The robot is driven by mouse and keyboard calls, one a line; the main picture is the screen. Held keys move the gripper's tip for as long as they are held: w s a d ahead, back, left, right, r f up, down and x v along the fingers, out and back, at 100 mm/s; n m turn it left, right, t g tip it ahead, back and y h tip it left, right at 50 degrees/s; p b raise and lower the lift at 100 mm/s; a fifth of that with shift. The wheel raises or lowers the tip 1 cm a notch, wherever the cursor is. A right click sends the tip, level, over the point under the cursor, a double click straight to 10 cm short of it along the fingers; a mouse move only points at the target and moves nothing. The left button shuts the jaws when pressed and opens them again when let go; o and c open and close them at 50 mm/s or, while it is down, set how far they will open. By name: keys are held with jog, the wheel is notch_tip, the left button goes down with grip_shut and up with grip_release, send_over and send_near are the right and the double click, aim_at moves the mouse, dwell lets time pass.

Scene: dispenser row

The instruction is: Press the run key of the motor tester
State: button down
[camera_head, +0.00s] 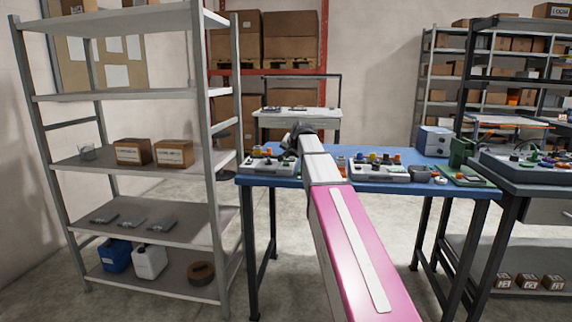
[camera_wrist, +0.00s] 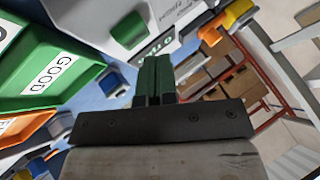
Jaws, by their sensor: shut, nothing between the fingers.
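My gripper (camera_wrist: 152,62) is shut and empty, its two dark fingers side by side. In the wrist view a pale grey device (camera_wrist: 185,12) lies just beyond the fingertips, with a green key (camera_wrist: 128,30) to their upper left. A dark label with white letters beside the tips is partly hidden, so I cannot read it surely. An orange-yellow knob (camera_wrist: 238,14) shows at upper right. I cannot tell whether the fingertips touch the device. In the head view my arm reaches over the blue bench, and a grey device with coloured knobs (camera_head: 268,165) stands left of it.
A green bin marked GOOD (camera_wrist: 45,72) and an orange bin (camera_wrist: 25,127) are left of the fingers. Another control box (camera_head: 375,172) stands right of my arm on the blue bench (camera_head: 420,187). A grey shelf rack (camera_head: 150,205) stands at left.

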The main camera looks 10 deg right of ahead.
aim_at(288, 163)
jog(key=shift+f, duration=0.15)
jog(key=shift+f, duration=0.3)
jog(key=shift+f, duration=0.5)
dwell(0.7)
jog(key=shift+r, duration=1)
notch_tip(288, 163, up, 6)
dwell(0.6)
jog(key=shift+f, duration=0.1)
